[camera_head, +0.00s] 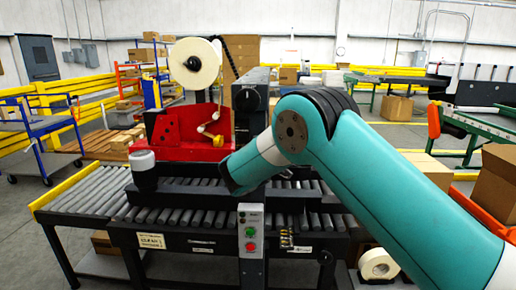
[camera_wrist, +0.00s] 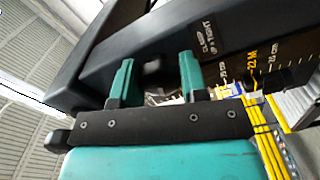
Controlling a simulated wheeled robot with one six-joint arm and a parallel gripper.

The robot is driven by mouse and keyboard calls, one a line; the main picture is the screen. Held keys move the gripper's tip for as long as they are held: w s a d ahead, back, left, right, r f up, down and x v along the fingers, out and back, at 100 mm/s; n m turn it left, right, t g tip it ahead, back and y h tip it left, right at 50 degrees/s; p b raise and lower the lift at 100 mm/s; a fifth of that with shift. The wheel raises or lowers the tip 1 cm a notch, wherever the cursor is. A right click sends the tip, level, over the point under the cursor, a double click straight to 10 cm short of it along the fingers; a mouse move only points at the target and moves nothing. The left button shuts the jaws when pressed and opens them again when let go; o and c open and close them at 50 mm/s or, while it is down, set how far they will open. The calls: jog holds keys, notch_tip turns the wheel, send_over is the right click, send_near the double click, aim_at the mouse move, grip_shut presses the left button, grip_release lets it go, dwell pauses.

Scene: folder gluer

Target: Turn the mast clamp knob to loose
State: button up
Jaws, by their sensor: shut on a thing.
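In the wrist view, the two teal fingers of my gripper (camera_wrist: 156,74) stand apart with a dark knob (camera_wrist: 152,64) between them, at the black mast housing (camera_wrist: 110,45). My gripper is shut on this knob, which I take for the mast clamp knob. The fingers partly hide it and its turn angle cannot be told. A label (camera_wrist: 207,38) with the words clamp and tight is on the housing beside it. In the head view, my arm reaches to the black mast (camera_head: 252,118); my fingers and the held knob cannot be made out there.
A printed scale (camera_wrist: 262,68) is on the housing at right in the wrist view. In the head view, a red taping unit (camera_head: 180,128) with a tape roll (camera_head: 194,64) stands over the roller conveyor (camera_head: 85,187). A button box (camera_head: 251,231) is on its front.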

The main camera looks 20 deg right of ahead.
jog(key=shift+a+n+p, duration=0.1)
jog(key=shift+n+p, duration=0.2)
jog(key=shift+n, duration=1.4)
jog(key=o, duration=0.9)
jog(key=b+v, duration=0.5)
jog(key=v, duration=1.2)
jog(key=shift+s+b, duration=0.2)
jog(key=shift+b, duration=0.15)
